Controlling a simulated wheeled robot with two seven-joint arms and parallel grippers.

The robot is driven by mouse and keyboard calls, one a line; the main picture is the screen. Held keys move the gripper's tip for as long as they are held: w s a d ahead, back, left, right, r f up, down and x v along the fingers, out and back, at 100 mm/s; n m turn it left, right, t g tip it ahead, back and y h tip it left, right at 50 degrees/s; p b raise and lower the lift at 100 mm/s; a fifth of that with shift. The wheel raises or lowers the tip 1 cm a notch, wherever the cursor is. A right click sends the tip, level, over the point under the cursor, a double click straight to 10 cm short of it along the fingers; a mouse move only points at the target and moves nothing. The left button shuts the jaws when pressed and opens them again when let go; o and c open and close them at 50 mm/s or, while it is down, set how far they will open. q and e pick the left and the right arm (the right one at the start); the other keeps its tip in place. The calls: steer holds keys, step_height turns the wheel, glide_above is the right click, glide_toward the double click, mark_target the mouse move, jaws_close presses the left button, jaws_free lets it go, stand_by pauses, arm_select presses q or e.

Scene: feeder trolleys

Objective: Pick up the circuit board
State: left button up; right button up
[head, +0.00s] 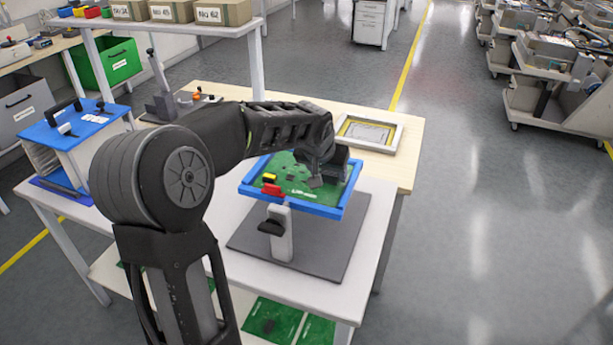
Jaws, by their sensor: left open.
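A green circuit board (297,185) lies in a blue frame (318,207) held on a grey stand (279,235) on the table. It carries dark chips, a yellow part (269,178) and a red part (272,190). My left arm comes in from the left and reaches over the board. My left gripper (318,180) is open above the board's right part and hides some of it. I cannot tell whether its fingers touch the board. My right gripper is out of view.
More green boards (272,320) lie on the lower shelf. A light frame (369,133) lies at the table's back right. A blue-topped box (75,125) stands at the left. Trolleys (550,70) stand far right; the floor (480,220) between is clear.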

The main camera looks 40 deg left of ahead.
arm_select(q)
steer(key=shift+c, duration=0.6)
jaws_close()
steer(key=shift+r, duration=0.1)
